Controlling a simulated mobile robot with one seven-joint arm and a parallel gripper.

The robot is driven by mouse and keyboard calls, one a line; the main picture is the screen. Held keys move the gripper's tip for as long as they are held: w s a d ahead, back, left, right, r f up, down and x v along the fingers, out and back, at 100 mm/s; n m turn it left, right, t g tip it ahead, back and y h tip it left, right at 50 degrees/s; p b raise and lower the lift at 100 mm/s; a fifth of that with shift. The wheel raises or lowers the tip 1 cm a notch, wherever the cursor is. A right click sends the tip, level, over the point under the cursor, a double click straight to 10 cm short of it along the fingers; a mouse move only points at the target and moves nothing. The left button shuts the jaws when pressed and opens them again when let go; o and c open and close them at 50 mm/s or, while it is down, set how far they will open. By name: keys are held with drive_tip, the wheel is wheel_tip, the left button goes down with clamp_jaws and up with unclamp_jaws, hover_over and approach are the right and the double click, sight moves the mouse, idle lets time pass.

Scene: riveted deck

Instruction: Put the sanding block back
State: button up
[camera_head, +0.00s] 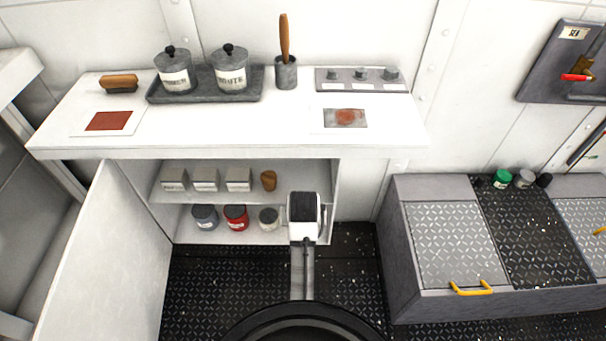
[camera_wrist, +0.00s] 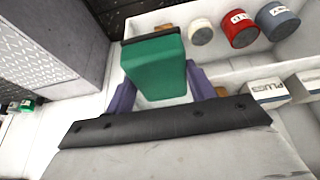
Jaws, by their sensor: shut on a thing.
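A green block with a dark strip along one edge (camera_wrist: 153,66), which looks like the sanding block, sits between the two purple fingers of my gripper (camera_wrist: 160,90) in the wrist view. My gripper is shut on it. In the head view my gripper (camera_head: 304,220) is at the right end of the open cabinet's lower shelf (camera_head: 255,238), and its hand hides the block.
The lower shelf holds a blue-grey can (camera_head: 204,217), a red can (camera_head: 236,218) and a pale can (camera_head: 268,218). The upper shelf holds small boxes (camera_head: 205,179) and a brown wooden piece (camera_head: 268,180). The cabinet door (camera_head: 105,255) stands open at left; a grey chest (camera_head: 450,245) is at right.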

drive_tip(key=p, duration=0.3)
approach(303, 180)
drive_tip(key=f, duration=0.3)
drive_tip(key=shift+s+f, duration=0.25)
drive_tip(key=shift+f, duration=0.15)
drive_tip(key=shift+w, duration=1.2)
drive_tip(key=shift+p+x, duration=0.3)
drive_tip(key=shift+x, duration=0.55)
drive_tip(key=shift+s, duration=0.15)
drive_tip(key=shift+f, duration=0.1)
drive_tip(key=o, duration=1)
drive_tip(key=shift+c, duration=0.2)
